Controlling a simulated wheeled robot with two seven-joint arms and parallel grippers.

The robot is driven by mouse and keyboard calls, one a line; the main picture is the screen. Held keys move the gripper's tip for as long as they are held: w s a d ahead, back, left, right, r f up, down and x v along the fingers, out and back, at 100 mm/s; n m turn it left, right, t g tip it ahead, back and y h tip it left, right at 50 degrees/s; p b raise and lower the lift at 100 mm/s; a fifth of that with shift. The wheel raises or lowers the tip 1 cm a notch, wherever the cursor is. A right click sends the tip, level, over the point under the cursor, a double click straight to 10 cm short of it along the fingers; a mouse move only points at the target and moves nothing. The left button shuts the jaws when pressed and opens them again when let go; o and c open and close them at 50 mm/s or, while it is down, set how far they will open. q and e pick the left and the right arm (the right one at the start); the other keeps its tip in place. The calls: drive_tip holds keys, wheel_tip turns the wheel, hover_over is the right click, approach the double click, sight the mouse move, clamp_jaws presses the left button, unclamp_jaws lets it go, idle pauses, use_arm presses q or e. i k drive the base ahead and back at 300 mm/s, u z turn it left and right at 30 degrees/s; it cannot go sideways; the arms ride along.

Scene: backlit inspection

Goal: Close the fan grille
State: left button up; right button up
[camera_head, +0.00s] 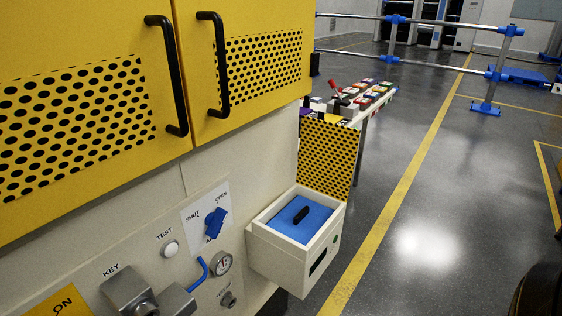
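Two yellow cabinet doors with perforated black-dotted grille panels fill the upper left: the left door (100,35) and the right door (245,25). Each has a black bar handle, one on the left door (171,75) and one on the right door (218,65). A smaller yellow perforated panel (327,155) stands upright behind a white box (275,255) on the cabinet's right side. I cannot tell which panel is the fan grille. Neither gripper is in view.
The control panel below the doors has a blue SHUT/OPEN knob (215,223), a TEST button (170,248), a gauge (221,263) and a KEY fixture (130,291). A table with several coloured items (365,98) stands behind. The grey floor at right is mostly clear; a blue-jointed rail (430,62) stands far back.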

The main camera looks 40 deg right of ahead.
sight(328, 152)
drive_tip(key=u, duration=3.15)
drive_tip(key=k, duration=2.9)
drive_tip(key=z, duration=2)
drive_tip(key=k, duration=0.6)
drive_tip(key=u, duration=0.45)
drive_tip(key=i, duration=0.6)
drive_tip(key=u, duration=0.1)
